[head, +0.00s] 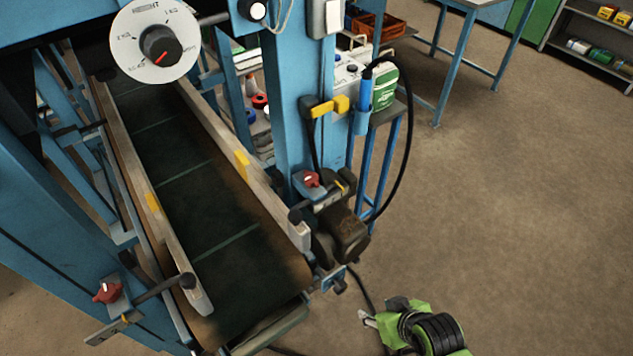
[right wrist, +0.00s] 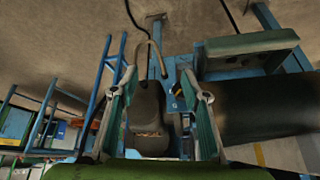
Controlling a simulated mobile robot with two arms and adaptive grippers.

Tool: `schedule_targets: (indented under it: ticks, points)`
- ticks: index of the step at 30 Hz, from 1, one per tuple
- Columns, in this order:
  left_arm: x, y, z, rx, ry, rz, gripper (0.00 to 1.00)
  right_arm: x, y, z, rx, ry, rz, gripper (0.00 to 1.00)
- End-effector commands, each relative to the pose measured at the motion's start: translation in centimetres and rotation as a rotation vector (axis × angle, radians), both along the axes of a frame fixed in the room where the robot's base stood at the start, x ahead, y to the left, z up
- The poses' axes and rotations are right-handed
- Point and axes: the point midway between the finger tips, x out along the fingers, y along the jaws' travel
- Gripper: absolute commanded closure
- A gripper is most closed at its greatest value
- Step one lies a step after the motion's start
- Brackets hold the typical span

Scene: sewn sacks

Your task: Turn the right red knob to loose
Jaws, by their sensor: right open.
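The right red knob (head: 311,179) sits on a small blue bracket on the right side of the conveyor frame, beside the blue upright. A pale mark shows on it, but its setting is too small to read. A second red knob (head: 108,292) is on the left side of the frame. My right gripper (head: 366,318) is at the bottom of the head view, below and to the right of the right knob and well apart from it. In the right wrist view its two fingers (right wrist: 158,88) stand apart with nothing held. I cannot make out the knob there. My left gripper is out of view.
The dark conveyor belt (head: 215,215) runs between two side rails. A dark motor (head: 345,232) hangs below the right knob, with a black cable looping at its right. A white dial (head: 155,42) hangs at upper left. The floor (head: 510,220) at right is clear.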

Motion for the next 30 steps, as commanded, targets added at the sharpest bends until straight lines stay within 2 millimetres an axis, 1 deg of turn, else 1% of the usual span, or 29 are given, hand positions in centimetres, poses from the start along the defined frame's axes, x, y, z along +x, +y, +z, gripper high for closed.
schedule_targets:
  ticks: [1, 2, 3, 6, 9, 13, 16, 21, 24, 26, 30]
  points:
    - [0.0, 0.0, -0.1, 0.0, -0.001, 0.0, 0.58, 1.7, 1.7, 2.4, 0.037, -0.079, 0.054, 0.58]
    - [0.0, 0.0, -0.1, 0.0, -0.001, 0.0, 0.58, 2.6, 2.8, 3.7, 0.063, -0.127, 0.088, 0.58]
    - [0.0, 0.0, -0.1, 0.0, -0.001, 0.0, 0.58, 3.6, 4.4, 5.2, 0.1, -0.189, 0.131, 0.58]
    - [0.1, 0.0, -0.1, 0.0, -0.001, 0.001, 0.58, 5.6, 7.4, 7.9, 0.178, -0.318, 0.209, 0.58]
    - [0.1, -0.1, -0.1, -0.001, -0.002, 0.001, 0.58, 7.2, 9.6, 10.1, 0.253, -0.437, 0.264, 0.58]
    - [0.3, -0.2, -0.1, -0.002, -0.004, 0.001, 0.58, 9.1, 11.5, 12.6, 0.344, -0.594, 0.304, 0.58]
    - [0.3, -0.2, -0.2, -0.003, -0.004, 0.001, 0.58, 10.8, 11.5, 14.1, 0.4, -0.72, 0.3, 0.58]
    - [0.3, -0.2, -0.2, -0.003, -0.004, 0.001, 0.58, 13.2, 9.3, 15.7, 0.438, -0.884, 0.244, 0.58]
    - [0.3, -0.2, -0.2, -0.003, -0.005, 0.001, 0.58, 14.0, 8.0, 16.1, 0.439, -0.938, 0.215, 0.58]
    - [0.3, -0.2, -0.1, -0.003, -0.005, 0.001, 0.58, 14.3, 7.5, 16.3, 0.44, -0.959, 0.202, 0.58]
    - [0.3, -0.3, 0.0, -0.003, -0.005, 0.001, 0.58, 15.1, 7.6, 16.5, 0.44, -0.974, 0.193, 0.58]
